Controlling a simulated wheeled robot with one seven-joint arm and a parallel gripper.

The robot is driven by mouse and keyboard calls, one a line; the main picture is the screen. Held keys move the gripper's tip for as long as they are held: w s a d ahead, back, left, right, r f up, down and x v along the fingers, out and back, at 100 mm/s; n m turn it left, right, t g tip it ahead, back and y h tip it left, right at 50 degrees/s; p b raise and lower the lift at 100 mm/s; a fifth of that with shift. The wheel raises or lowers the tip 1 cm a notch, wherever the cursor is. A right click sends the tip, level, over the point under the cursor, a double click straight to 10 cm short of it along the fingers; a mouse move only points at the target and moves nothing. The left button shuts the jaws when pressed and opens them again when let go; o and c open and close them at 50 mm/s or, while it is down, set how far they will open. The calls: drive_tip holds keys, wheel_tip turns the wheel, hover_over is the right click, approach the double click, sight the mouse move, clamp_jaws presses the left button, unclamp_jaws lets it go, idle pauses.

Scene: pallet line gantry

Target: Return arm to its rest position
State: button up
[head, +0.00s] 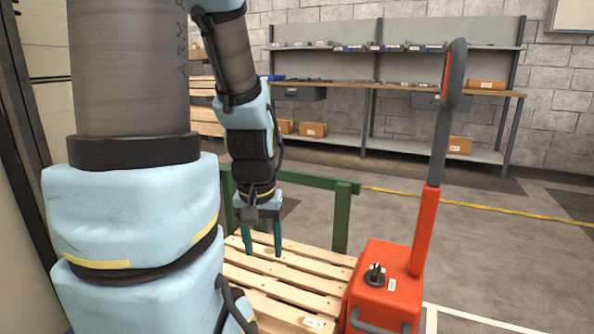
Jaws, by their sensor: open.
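My gripper (262,242) shows in the head view at the end of my light blue and grey arm. It points down with its two green fingers apart and nothing between them. It hangs over a wooden pallet (285,292), in front of a green rail. Whether the fingertips touch the pallet cannot be told from this view. My arm's large near links fill the left of the picture and hide part of the pallet.
A red pallet truck (385,285) with a tall upright handle (441,130) stands right of the pallet. The green rail (343,215) stands behind the pallet. A workbench (420,88) with boxes runs along the back wall. The grey floor (490,250) at right is clear.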

wheel_tip(320, 180, up, 32)
drive_tip(key=p, duration=3)
drive_tip(key=shift+f, duration=0.15)
